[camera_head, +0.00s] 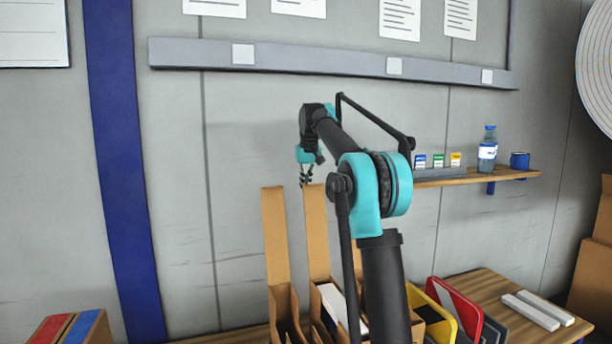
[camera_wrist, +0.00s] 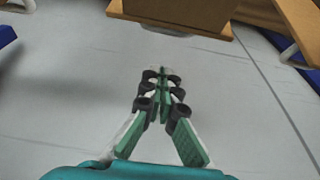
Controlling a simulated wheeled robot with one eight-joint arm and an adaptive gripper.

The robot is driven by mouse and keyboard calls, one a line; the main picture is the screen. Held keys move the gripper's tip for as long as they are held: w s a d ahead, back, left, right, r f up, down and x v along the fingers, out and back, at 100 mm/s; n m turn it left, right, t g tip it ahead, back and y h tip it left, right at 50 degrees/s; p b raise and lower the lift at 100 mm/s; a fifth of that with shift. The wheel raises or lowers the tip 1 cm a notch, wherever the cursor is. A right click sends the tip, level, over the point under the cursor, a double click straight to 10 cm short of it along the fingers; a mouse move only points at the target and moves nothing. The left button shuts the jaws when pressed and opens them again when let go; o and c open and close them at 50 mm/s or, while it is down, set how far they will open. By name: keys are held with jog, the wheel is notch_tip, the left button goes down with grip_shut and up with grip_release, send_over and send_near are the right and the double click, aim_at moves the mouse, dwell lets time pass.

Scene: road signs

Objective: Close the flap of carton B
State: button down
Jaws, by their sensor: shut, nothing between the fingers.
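I see no letters, so I cannot tell which is carton B. My gripper (camera_head: 306,180) is near the top of the right flap; I cannot tell if it touches. In the wrist view my gripper (camera_wrist: 161,75) has its fingers together and empty. My arm hides part of the area right of the cartons.
Yellow bin (camera_head: 440,314) and red bin (camera_head: 458,304) stand right of my arm. White bars (camera_head: 538,309) lie on the wooden table (camera_head: 487,284). A shelf (camera_head: 475,179) holds a bottle (camera_head: 487,152) and blue mug (camera_head: 519,161). A brown block (camera_wrist: 185,14) tops the wrist view.

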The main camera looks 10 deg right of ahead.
aim_at(308, 186)
jog(key=shift+s+d+r, duration=0.15)
jog(key=shift+s+d, duration=0.05)
jog(key=shift+s, duration=0.75)
jog(key=shift+s+d+r, duration=0.15)
jog(key=shift+s, duration=0.8)
